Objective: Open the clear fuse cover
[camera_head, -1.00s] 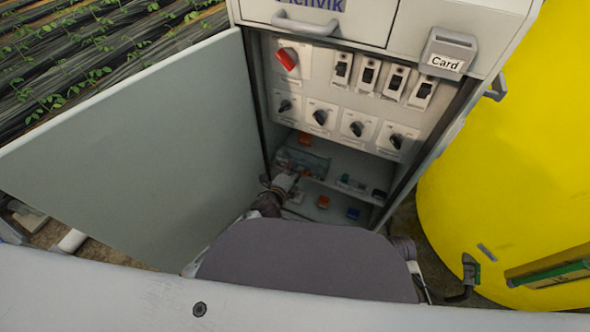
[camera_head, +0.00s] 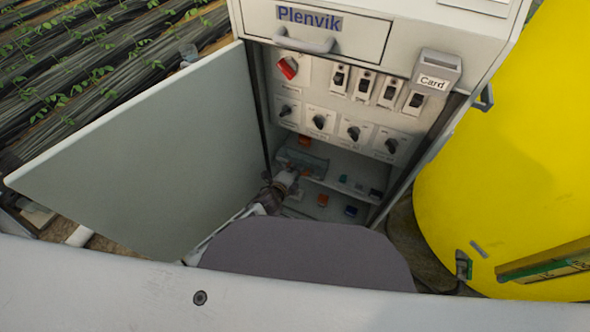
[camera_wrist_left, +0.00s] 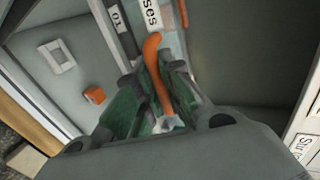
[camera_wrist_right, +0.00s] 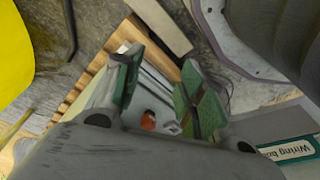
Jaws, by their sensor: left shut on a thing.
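The clear fuse cover (camera_head: 302,161) is a see-through, bluish box on the back wall low inside the open cabinet. In the left wrist view a label ending in "ses" (camera_wrist_left: 152,12) shows above the fingers. My left gripper (camera_head: 285,182) reaches into the cabinet at the cover's lower edge. Its fingers are shut on a curved orange handle (camera_wrist_left: 154,62), which runs up towards the label; I cannot tell how it joins the cover. My right gripper (camera_wrist_right: 160,92) is open and empty, outside the head view.
The cabinet door (camera_head: 150,150) stands open on the left. Switches and rotary knobs (camera_head: 353,132) fill the panel above. Orange and blue parts (camera_head: 351,211) sit on the cabinet floor. A yellow tank (camera_head: 500,150) stands on the right.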

